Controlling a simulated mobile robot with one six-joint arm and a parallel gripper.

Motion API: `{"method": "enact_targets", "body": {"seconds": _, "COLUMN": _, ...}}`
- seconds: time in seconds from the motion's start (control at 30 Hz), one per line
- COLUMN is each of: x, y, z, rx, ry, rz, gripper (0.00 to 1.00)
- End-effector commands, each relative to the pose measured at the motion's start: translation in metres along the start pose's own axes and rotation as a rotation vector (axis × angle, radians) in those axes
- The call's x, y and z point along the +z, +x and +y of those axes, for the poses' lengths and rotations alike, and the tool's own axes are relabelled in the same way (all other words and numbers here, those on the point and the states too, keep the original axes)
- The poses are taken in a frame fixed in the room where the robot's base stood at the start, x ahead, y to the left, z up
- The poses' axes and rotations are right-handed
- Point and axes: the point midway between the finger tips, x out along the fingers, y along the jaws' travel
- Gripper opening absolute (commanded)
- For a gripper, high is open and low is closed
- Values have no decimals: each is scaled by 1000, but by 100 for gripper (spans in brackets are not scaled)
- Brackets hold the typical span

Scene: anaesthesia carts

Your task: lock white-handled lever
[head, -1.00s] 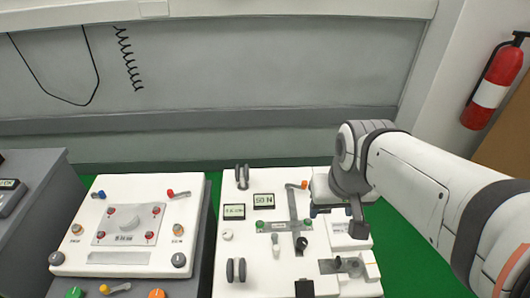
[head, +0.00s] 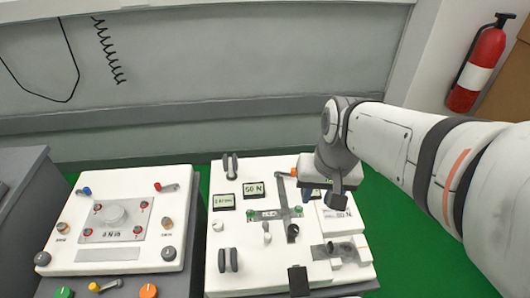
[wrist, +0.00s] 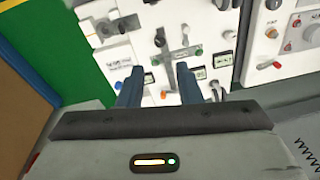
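A short lever with a white handle (head: 267,232) stands on the white panel (head: 237,265), in front of the cross-shaped grey plate (head: 283,208). It appears upright, and its locked state cannot be told. It also seems to show in the wrist view (wrist: 185,31), beyond the fingers. A black-knobbed lever (head: 293,231) stands just right of it. My gripper (wrist: 159,72) is open and empty, its two blue fingers apart above the panel's far side. In the head view my wrist mostly hides it, near the orange-handled lever (head: 293,172).
Displays (head: 253,189), paired dark rollers (head: 229,260) and a dark round part (head: 342,250) crowd the panel. A second white panel (head: 70,230) with red and blue levers stands left across a gap. A grey wall rail (head: 180,116) runs behind. Green floor shows at right.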

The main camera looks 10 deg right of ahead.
Motion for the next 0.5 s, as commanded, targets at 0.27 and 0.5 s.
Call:
{"method": "enact_targets", "body": {"seconds": 0.27, "x": -26, "y": 99, "z": 1, "rx": -111, "ry": 396, "rz": -246, "gripper": 8}}
{"method": "enact_targets", "body": {"seconds": 0.5, "x": -54, "y": 177, "z": 4, "rx": -205, "ry": 737, "rz": -464, "gripper": 0}}
